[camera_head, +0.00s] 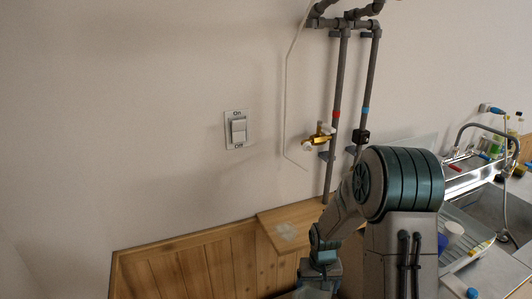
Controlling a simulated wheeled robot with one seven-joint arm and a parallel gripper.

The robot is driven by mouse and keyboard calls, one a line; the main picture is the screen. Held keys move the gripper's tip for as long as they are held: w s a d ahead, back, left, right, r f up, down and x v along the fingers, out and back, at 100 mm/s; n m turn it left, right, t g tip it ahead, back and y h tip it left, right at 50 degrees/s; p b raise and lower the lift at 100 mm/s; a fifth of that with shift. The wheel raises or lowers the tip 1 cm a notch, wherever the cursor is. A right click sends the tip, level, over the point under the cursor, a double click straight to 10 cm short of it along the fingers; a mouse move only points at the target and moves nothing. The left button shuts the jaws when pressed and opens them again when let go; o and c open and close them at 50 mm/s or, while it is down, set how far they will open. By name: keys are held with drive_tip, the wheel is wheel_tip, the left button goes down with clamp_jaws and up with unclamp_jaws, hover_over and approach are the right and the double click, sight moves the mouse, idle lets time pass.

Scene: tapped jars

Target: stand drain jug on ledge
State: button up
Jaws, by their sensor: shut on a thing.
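The wooden ledge (302,215) juts from the wall above the wood panelling, with a pale patch (285,236) on its top; no jug stands on its visible part. My gripper (318,284) is at the bottom edge of the picture, in front of and below the ledge. My arm hides the right end of the ledge.
Grey pipes (337,75) run down the wall to a brass tap (319,137) above the ledge. A thin pale line hangs left of them. A wall switch (238,130) is further left. At right are a sink (480,205), a faucet (470,130) and a rack with a blue-white cup (452,230).

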drive_tip(key=shift+r, duration=0.15)
wheel_tip(320, 180, up, 7)
drive_tip(key=p, duration=0.7)
drive_tip(key=shift+f, duration=0.2)
idle(0.7)
wheel_tip(320, 180, down, 7)
drive_tip(key=b, duration=0.7)
drive_tip(key=shift+r, duration=0.15)
wheel_tip(320, 180, up, 7)
drive_tip(key=p, duration=0.7)
